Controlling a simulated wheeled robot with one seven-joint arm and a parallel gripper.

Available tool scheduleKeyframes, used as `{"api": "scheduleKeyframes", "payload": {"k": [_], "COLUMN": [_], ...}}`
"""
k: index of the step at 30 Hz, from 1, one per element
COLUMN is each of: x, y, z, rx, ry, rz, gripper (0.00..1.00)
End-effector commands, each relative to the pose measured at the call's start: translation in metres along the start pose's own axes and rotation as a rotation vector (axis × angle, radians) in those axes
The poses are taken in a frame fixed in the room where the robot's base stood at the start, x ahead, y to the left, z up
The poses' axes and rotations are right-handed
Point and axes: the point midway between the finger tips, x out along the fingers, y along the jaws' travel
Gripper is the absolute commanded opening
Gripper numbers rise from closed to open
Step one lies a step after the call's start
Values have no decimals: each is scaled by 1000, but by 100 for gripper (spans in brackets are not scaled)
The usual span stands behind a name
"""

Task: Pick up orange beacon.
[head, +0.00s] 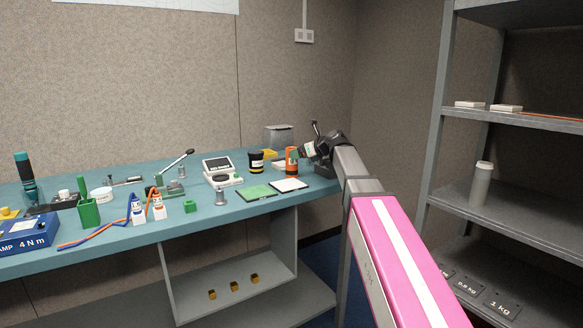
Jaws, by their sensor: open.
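The orange beacon appears to be the small upright orange cylinder (292,168) with a dark marking, standing near the right end of the teal bench (240,209). My gripper (305,150) is dark and sits just right of the orange cylinder's upper part, reaching in from the right. It is open. I cannot tell whether its fingers are around the cylinder or beside it, as they are small and partly hidden at this angle.
Green (257,193) and white (289,185) pads lie in front. A grey box (279,136) is behind. A metal shelf (520,120) stands at right.

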Motion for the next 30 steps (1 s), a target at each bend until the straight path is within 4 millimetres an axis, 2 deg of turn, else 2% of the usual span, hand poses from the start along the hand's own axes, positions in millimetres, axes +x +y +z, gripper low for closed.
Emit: {"api": "scheduleKeyframes", "payload": {"k": [5, 12, 20, 23, 24, 26, 30], "x": [16, 48, 51, 51, 51, 51, 51], "y": [2, 3, 4, 4, 4, 4, 4], "z": [-1, -1, -2, -2, -2, -2, -2], "rx": [-1, -1, -1, -1, -1, -1, -1], "ry": [0, 0, 0, 0, 0, 0, -1], "rz": [1, 1, 0, 0, 0, 0, 0], "gripper": [81, 81, 81, 52, 39, 21, 21]}}
